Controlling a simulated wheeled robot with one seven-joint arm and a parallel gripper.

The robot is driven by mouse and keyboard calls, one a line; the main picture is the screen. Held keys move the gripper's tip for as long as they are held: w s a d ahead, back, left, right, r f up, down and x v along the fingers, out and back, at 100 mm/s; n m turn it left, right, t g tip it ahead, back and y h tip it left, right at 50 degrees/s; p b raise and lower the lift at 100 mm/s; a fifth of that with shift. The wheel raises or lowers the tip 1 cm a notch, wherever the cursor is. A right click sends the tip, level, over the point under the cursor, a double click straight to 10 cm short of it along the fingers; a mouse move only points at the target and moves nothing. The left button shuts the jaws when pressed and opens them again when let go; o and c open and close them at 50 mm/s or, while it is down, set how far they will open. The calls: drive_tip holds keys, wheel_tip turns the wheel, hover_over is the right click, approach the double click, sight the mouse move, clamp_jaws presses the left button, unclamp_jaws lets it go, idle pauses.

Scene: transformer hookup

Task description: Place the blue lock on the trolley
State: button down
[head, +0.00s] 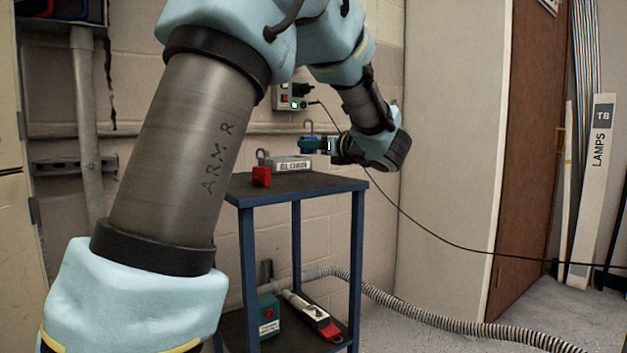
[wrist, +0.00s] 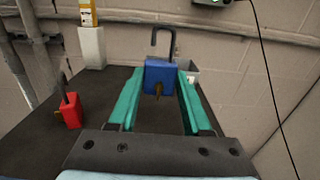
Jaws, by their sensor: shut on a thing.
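The blue lock (wrist: 159,76) is held between the green fingers of my gripper (wrist: 160,95) in the wrist view. In the head view the blue lock (head: 309,144) is above the trolley's dark top (head: 325,182), at the far side, with my gripper (head: 318,144) reaching in from the right. A gap seems to show between the lock and the top. The trolley (head: 247,250) has a blue frame and a lower shelf.
A red lock (head: 261,176) stands on the trolley top at the left, with a pale labelled box (head: 291,163) behind it. A black cable (head: 430,229) runs past the right side. The near right of the top is clear.

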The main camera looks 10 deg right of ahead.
sight(314, 182)
drive_tip(key=shift+f+b, duration=0.4)
drive_tip(key=shift+f, duration=2.75)
drive_tip(key=shift+f, duration=0.2)
drive_tip(key=shift+c, duration=1.7)
unclamp_jaws()
drive_tip(key=shift+r, duration=0.1)
drive_tip(key=shift+r, duration=0.15)
drive_tip(key=v, duration=1.2)
